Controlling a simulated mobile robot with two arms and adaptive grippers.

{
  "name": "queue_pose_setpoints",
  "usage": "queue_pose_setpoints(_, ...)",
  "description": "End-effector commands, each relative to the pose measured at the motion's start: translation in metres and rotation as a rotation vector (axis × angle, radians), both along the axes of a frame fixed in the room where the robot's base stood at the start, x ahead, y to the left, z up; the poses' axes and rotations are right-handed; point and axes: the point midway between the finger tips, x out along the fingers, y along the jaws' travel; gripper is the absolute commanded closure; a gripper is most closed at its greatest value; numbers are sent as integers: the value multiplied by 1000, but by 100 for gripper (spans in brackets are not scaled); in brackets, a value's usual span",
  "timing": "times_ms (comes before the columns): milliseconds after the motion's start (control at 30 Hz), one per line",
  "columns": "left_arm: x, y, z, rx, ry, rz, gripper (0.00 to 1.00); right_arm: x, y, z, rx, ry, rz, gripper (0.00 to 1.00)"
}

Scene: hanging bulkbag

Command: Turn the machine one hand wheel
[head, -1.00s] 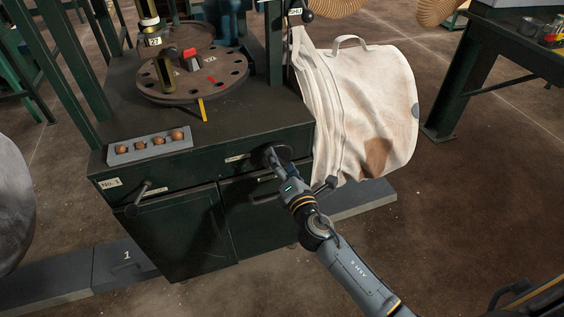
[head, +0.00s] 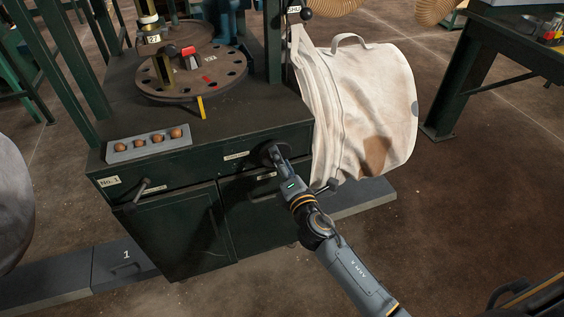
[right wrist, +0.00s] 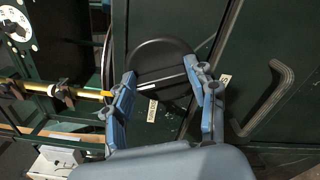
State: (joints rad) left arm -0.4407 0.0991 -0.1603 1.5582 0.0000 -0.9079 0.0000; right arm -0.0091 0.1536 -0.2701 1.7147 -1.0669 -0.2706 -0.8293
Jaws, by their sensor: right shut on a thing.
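The machine labelled No. 1 (head: 180,200) is a dark green cabinet with a worktop. Its dark round hand wheel (head: 267,153) sits on the front, near the right end below the worktop edge. My right gripper (head: 277,156) is at the wheel and covers part of it. In the right wrist view the black wheel (right wrist: 165,55) shows between and beyond the blue fingers of my right gripper (right wrist: 162,82), which are spread but shut on it. The exact contact is hard to see.
A disc with holes (head: 225,83) lies on the worktop, beside a grey tray of brown balls (head: 140,149). A lever (head: 143,189) sticks out at the front left. A stained white bulk bag (head: 365,100) hangs close at the right. The floor in front is open.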

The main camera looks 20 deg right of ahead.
Motion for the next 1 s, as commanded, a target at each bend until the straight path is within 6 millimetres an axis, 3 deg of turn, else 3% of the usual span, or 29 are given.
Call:
queue_pose_setpoints(500, 8, 0, 17, 0, -7, 2, 60, 3, -3, 5, 363, -2, -2, 75)
queue_pose_setpoints(1000, 11, 0, 21, -1, -16, 3, 60, 3, -3, 5, 462, 2, -1, 75)
